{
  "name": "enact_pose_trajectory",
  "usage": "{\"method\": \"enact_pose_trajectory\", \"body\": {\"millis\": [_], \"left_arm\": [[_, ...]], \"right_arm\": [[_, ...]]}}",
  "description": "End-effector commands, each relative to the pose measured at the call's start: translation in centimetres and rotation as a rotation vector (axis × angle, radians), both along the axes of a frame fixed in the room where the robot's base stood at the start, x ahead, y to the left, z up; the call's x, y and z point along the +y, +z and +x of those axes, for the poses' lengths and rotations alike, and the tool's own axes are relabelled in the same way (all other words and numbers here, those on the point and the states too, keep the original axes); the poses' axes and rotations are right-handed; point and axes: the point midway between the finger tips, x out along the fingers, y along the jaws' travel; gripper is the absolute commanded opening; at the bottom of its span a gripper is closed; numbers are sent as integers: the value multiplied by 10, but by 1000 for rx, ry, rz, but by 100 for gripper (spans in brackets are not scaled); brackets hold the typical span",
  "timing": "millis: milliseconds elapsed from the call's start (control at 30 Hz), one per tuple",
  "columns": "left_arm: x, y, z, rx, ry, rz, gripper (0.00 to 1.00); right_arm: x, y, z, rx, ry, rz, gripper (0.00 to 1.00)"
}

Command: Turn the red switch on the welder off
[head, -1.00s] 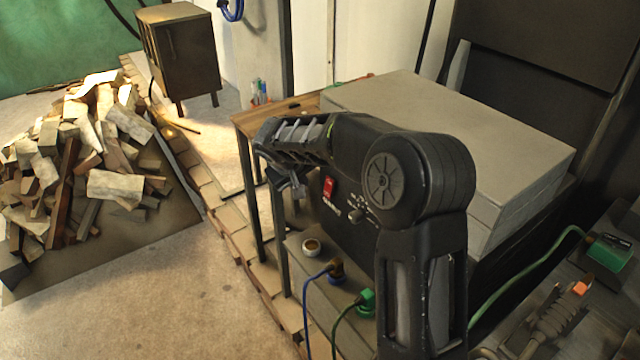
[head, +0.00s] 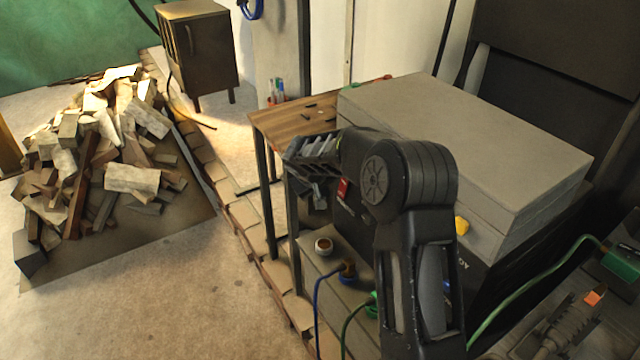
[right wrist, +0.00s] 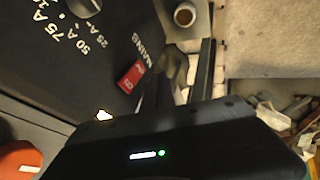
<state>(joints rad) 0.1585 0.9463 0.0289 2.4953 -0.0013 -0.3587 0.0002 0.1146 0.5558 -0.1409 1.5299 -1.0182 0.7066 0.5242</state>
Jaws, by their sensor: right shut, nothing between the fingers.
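The welder has a dark front panel (head: 345,226) under a grey top (head: 460,140). Its red switch (head: 343,188) shows as a small patch, partly covered by my right arm. The right wrist view shows the red switch (right wrist: 131,76) beside the word MAINS; its lettering is too small to read its position for sure. My right gripper (head: 318,196) is shut and empty, close in front of the panel by the switch. In the right wrist view its fingers (right wrist: 168,84) are just right of the switch; I cannot tell whether they touch it. My left gripper is not in view.
A grey knob (right wrist: 83,6) with an amp scale is on the panel. A small cup (head: 323,246) and blue and green cable plugs (head: 348,272) are below the panel. A wooden table (head: 285,125) stands behind. A wood pile (head: 110,165) lies left; the floor before it is clear.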

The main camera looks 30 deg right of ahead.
Motion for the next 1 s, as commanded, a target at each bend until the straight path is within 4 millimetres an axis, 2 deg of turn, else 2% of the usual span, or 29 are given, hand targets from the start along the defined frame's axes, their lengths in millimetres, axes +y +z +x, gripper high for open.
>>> {"method": "enact_pose_trajectory", "body": {"millis": [100, 300, 400, 833, 1000], "left_arm": [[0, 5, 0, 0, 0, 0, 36], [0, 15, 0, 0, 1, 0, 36], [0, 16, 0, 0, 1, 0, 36], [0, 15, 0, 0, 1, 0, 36], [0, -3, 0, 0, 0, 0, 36]], "right_arm": [[-11, -20, 8, 3, -1, 1, 0], [-41, -24, 7, 1, -3, -1, 0], [-47, -26, 8, 0, -1, 1, 0], [-50, -28, 8, 0, 1, -1, 0], [-51, -35, 8, 0, 2, -29, 0]]}}
